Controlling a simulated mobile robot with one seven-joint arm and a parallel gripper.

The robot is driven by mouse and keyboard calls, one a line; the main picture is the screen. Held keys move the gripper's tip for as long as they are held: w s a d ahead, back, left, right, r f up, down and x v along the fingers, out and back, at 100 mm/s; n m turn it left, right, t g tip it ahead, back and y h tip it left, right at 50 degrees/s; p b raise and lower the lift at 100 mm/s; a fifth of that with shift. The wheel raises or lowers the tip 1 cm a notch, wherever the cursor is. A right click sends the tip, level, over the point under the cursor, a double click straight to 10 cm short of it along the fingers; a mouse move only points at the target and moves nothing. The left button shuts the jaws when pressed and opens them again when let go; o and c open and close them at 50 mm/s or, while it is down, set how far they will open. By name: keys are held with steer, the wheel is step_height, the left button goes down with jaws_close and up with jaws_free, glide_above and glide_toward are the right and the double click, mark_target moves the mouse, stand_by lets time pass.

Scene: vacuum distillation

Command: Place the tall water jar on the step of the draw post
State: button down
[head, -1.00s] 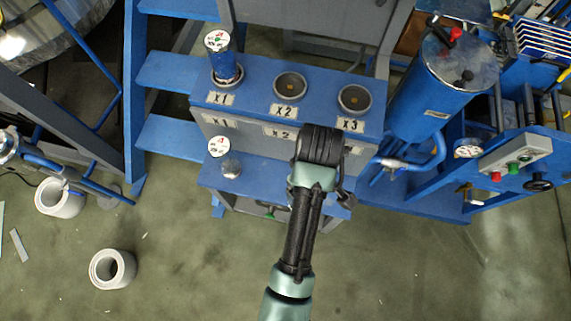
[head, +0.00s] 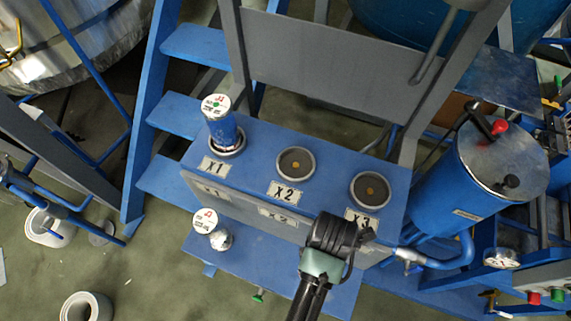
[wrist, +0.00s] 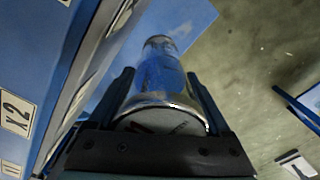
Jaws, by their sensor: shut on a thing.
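The draw post (head: 320,148) is a blue and grey bench with round sockets marked X1, X2 and X3. Its low blue step (head: 262,266) runs along the front. My gripper (head: 345,240) is in front of the X3 end, over the right part of the step. In the wrist view my gripper (wrist: 160,78) is shut on the tall water jar (wrist: 158,72), a clear, shiny cylinder. Blue shows through or behind the jar. The head view hides the jar behind my gripper. I cannot tell whether its far end touches the step.
A blue jar (head: 221,128) with a white lid stands in the X1 socket. A shorter clear jar (head: 217,238) with a white lid stands on the step's left part. The X2 (head: 296,163) and X3 (head: 370,190) sockets are empty. A blue tank (head: 480,175) stands at right.

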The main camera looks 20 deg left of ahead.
steer(key=shift+f+b, duration=0.7)
steer(key=shift+f, duration=4.25)
steer(key=shift+f, duration=0.2)
jaws_free()
